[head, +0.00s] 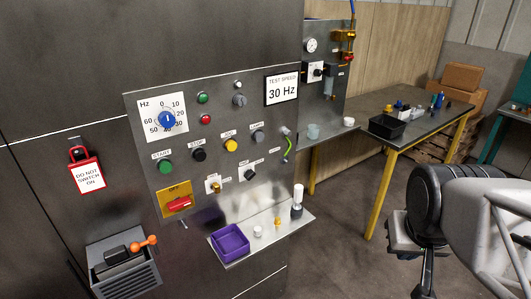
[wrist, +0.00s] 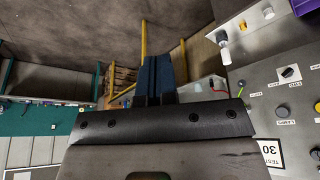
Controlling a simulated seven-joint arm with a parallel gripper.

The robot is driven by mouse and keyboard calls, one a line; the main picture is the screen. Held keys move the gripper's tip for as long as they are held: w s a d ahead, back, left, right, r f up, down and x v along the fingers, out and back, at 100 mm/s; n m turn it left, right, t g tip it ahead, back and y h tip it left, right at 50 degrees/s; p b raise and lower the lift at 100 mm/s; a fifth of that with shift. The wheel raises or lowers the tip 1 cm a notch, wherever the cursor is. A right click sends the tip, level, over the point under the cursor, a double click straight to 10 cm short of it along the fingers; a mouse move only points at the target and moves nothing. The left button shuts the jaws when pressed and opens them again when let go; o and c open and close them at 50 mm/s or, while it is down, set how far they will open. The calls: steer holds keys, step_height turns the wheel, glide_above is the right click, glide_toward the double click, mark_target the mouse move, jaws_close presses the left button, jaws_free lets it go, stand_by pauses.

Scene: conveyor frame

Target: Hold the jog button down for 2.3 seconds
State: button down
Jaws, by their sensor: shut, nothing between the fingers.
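The jog button (head: 231,146) is a round yellow button on the grey control panel (head: 215,125), right of the black STOP button (head: 199,155) and left of the grey LAMPS knob (head: 257,137). The jog button (wrist: 318,106) is cut off by the right edge in the wrist view. My gripper (wrist: 157,65) shows in the wrist view with its dark blue fingers together and nothing between them. It is apart from the panel. In the head view my arm is at the lower right, well right of the panel.
Below the panel, a shelf (head: 278,236) holds a purple tray (head: 231,256) and a white-capped bottle (head: 297,193). A green START button (head: 165,167) and a red-handled OFF switch (head: 178,204) are on the panel. A workbench (head: 412,98) stands behind. The floor between looks clear.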

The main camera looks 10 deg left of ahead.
steer(key=w+a+n+t, duration=0.2)
steer(key=w+a+t, duration=0.25)
steer(key=w, duration=0.45)
steer(key=n+t+y, duration=0.4)
steer(key=n+y, duration=0.3)
steer(key=y, duration=0.6)
glide_toward(232, 146)
steer(key=shift+s+d+f, duration=0.1)
steer(key=shift+s+d, duration=0.35)
steer(key=shift+s, duration=0.05)
steer(key=shift+w+a, duration=0.15)
steer(key=shift+x, duration=3.95)
steer(key=shift+w+a, duration=0.15)
steer(key=shift+w, duration=0.1)
